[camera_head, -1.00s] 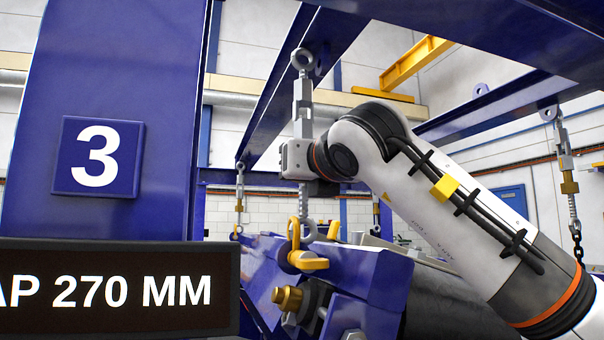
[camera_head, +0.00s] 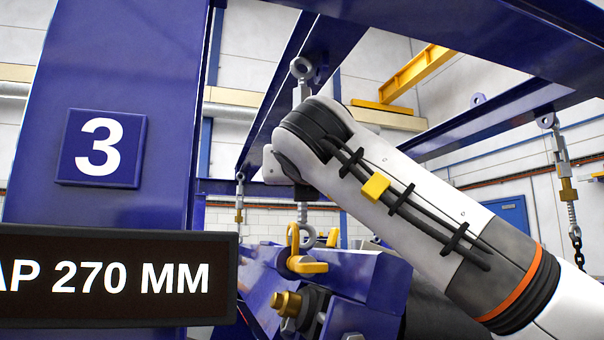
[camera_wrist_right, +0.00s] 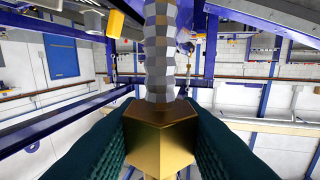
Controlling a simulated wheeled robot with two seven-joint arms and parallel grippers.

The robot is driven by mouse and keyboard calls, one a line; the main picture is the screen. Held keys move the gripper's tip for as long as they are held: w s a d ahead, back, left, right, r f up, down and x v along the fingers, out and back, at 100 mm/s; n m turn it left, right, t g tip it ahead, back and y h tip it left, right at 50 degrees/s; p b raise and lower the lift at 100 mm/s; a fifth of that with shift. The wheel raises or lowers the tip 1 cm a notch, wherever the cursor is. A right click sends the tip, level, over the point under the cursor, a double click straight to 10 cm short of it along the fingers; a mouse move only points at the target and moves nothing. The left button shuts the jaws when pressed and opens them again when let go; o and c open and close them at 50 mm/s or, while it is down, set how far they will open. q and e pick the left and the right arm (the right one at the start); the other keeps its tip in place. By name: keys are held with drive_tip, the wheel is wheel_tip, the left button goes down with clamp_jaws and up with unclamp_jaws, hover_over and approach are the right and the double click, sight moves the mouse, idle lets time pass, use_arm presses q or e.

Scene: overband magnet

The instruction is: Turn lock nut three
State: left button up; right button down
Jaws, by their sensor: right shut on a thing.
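Lock nut three, a brass hex nut (camera_wrist_right: 161,140), sits on a grey threaded rod (camera_wrist_right: 160,55) in the right wrist view. My right gripper (camera_wrist_right: 161,148) is shut on it, with a dark teal jaw pad on each side. In the head view, my right arm's wrist hides the nut and most of the gripper. The hanger's upper part (camera_head: 301,92) shows above my wrist, and its lower end meets a yellow shackle (camera_head: 294,250). A blue plate with a white 3 (camera_head: 101,148) is on the post at the left. My left gripper is not in view.
A display reading "AP 270 MM" (camera_head: 110,278) stands at the lower left. Blue overhead beams (camera_head: 445,45) run above my arm. Another hanger with a brass nut (camera_head: 567,190) is at the right. The blue magnet body (camera_head: 355,275) lies below.

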drive_tip(key=m+h, duration=0.2)
drive_tip(key=h, duration=0.1)
drive_tip(key=shift+r+h, duration=0.15)
drive_tip(key=shift+h, duration=0.15)
drive_tip(key=shift+p, duration=0.3)
drive_tip(key=shift+m+h, duration=0.5)
drive_tip(key=shift+h, duration=0.1)
drive_tip(key=c, duration=1.5)
unclamp_jaws()
drive_tip(key=shift+m+h+p, duration=0.3)
drive_tip(key=shift+h+p, duration=0.1)
drive_tip(key=shift+h, duration=0.1)
drive_tip(key=o, duration=0.5)
drive_tip(key=shift+o, duration=0.2)
drive_tip(key=shift+d, duration=0.1)
drive_tip(key=shift+f, duration=0.2)
